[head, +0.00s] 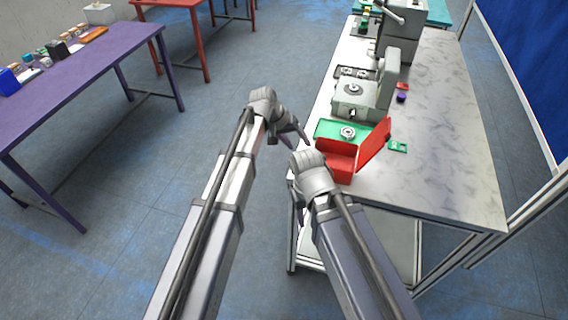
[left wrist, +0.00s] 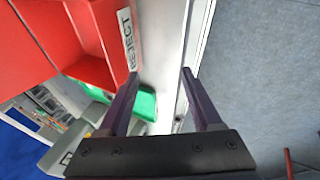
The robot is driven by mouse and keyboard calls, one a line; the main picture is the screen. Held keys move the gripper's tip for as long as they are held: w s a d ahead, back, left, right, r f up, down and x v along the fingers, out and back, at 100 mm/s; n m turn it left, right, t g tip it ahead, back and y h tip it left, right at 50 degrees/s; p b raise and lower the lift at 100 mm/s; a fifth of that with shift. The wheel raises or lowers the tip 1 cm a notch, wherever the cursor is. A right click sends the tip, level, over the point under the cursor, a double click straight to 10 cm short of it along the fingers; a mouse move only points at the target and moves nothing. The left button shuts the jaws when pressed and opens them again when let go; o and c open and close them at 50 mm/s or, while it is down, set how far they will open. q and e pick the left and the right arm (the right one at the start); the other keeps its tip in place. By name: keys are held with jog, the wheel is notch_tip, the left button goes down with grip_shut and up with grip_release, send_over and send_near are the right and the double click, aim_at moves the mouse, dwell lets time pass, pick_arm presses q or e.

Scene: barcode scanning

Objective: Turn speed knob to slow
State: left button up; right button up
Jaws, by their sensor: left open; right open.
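A pale grey machine (head: 350,98) stands on the table, with a round disc on top and a small dark knob-like detail (head: 352,111) on its front; I cannot read a setting. My left gripper (head: 303,136) is open and empty off the table's left edge, in front of the machine and apart from it. In the left wrist view its two dark fingers (left wrist: 160,75) are spread with nothing between them. My right gripper (head: 312,172) is lower, beside the red bin; its fingers are mostly hidden.
A red bin (head: 336,162) labelled REJECT (left wrist: 127,38) stands at the table's near left corner. A green tray (head: 325,129) with a round part lies behind it. A small green board (head: 398,147) and a purple item (head: 402,97) lie right. The table's right side is clear.

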pick_arm(q)
jog(key=s+a+y+p, duration=0.1)
jog(key=s+a, duration=0.3)
jog(key=s, duration=0.5)
jog(key=shift+s+g+y, duration=0.4)
jog(key=shift+y, duration=0.3)
jog(key=shift+f, duration=0.1)
